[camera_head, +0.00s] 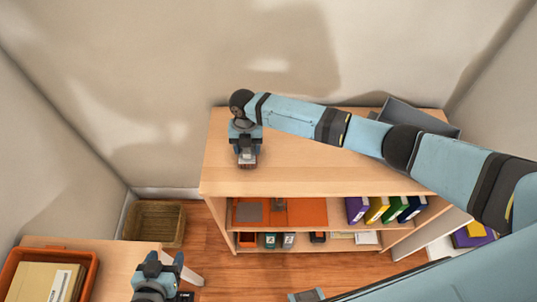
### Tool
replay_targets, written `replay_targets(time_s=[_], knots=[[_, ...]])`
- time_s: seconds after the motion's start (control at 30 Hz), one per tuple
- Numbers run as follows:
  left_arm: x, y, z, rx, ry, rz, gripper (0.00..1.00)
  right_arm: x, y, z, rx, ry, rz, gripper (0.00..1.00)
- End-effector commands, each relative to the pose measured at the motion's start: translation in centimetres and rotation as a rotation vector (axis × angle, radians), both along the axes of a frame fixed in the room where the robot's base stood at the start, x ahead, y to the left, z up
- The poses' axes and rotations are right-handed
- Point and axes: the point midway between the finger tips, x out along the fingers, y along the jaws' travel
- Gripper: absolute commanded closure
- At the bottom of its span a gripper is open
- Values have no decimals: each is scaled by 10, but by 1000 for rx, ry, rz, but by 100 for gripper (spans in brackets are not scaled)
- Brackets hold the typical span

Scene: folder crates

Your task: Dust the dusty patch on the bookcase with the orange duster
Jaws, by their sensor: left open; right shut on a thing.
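No dusty patch shows clearly on the top. A grey-brown patch (249,210) lies beside orange sheets on the upper shelf; I cannot tell if it is dust. My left gripper (163,264) is open and empty beside the small table.
Several coloured binders (383,209) stand on the upper shelf at right. A grey tray (420,118) is on the top's right, partly behind my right arm. A wicker basket (155,222) stands on the floor. An orange crate (50,256) holds folders on the small table (118,259).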

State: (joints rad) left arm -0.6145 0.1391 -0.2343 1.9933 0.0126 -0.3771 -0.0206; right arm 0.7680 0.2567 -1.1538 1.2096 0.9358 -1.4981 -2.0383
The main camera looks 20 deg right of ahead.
Motion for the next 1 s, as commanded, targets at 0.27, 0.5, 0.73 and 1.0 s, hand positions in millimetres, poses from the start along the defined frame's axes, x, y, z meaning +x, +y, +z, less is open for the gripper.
replay_targets(time_s=[0.27,0.5,0.73,1.0], knots=[[0,0,-6,0,0,0,37,3,14,-1,0,1,0,72],[0,0,-4,0,0,0,37,3,11,0,-1,1,0,72],[0,0,8,0,0,0,37,-2,-8,2,-2,2,-1,72],[0,0,17,0,0,0,37,-9,-31,0,-2,2,-1,72]])
